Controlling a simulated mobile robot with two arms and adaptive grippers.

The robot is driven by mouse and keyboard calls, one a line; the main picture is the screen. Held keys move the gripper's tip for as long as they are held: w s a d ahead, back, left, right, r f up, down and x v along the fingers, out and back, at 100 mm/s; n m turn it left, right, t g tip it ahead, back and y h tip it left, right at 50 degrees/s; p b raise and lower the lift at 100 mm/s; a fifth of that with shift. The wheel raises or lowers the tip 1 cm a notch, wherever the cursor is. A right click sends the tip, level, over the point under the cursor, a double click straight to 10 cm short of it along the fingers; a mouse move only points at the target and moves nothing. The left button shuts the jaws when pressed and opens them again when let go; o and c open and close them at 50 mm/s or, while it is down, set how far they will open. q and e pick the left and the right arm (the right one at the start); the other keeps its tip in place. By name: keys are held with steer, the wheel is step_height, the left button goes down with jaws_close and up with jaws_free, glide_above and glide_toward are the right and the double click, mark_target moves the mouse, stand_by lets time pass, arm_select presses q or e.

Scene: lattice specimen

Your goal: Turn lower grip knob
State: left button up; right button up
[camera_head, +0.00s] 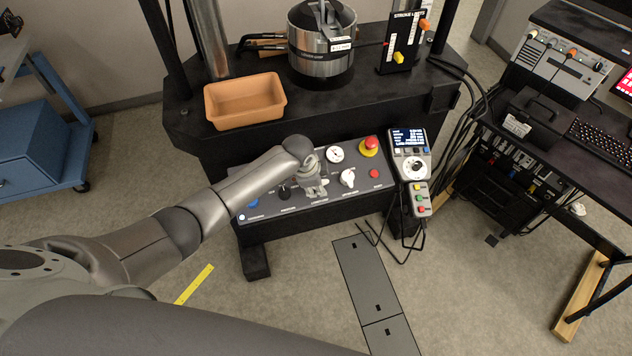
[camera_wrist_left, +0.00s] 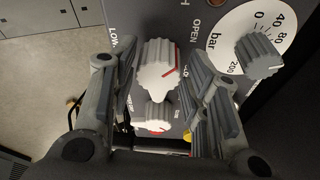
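My left gripper (camera_head: 316,188) reaches the sloped control panel (camera_head: 268,208) on the front of the dark machine. In the left wrist view, its two fingers (camera_wrist_left: 158,75) stand on either side of a ribbed white knob (camera_wrist_left: 155,62) with a red line. The gripper looks open; a gap shows at the right finger, and I cannot tell whether the left one touches. Partial lettering, including "LOW" and "OPEN", is beside the knob. In the head view, my gripper hides that part of the panel. My right gripper is not in view.
A grey knob on a white bar dial (camera_wrist_left: 262,52) is close to the right finger. The panel also carries a black knob (camera_head: 284,192), a white knob (camera_head: 347,179), a red mushroom button (camera_head: 369,146). A handheld controller (camera_head: 411,160) hangs right; a terracotta tray (camera_head: 245,101) sits above.

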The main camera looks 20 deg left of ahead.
arm_select(q)
steer(key=shift+o, duration=0.7)
steer(key=v, duration=1.2)
